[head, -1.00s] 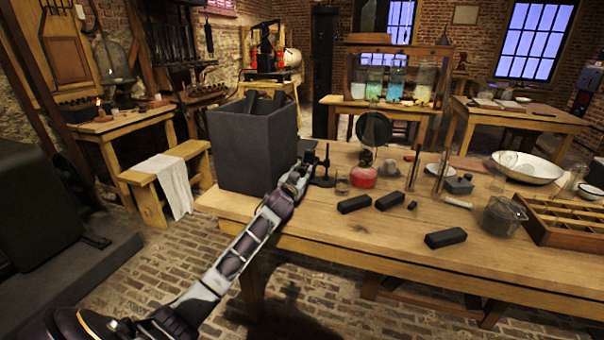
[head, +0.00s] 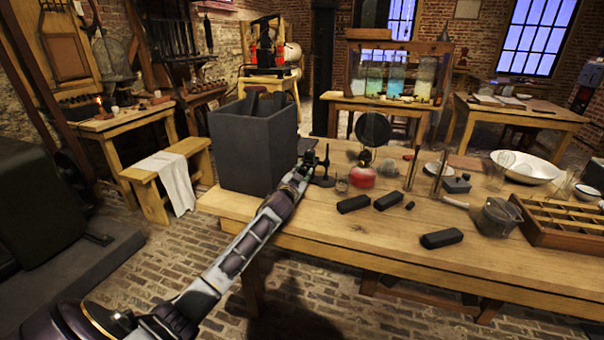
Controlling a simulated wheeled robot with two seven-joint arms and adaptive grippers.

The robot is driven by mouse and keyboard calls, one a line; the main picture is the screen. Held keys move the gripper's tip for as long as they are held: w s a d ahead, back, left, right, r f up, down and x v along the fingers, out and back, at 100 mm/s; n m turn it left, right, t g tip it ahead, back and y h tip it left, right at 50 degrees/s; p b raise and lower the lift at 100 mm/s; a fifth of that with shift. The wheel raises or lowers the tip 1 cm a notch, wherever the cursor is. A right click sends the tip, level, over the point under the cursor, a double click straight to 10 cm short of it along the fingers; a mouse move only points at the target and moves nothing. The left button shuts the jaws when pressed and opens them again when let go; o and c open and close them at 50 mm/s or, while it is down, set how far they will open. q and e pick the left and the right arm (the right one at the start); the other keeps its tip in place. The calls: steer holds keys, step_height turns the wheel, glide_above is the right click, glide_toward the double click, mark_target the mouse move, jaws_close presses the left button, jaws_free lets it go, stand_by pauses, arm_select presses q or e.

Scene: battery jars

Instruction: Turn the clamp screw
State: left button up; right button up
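A small dark clamp stand (head: 324,172) with an upright rod stands near the left end of the wooden table, just right of the big grey box. Its clamp screw is too small to make out. My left gripper (head: 309,159) is at the upper left side of the stand, by its clamp. It overlaps the stand in the picture, and I cannot tell whether it touches. Its fingers are too small and dark to show whether they are open or shut. My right gripper is not in view.
The grey box (head: 236,150) stands close behind and left of my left gripper.

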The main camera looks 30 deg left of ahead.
arm_select(q)
steer(key=o, duration=0.4)
steer(key=shift+s+d, duration=0.1)
steer(key=shift+s, duration=0.05)
steer(key=shift+v, duration=5.85)
steer(key=shift+s+f, duration=0.15)
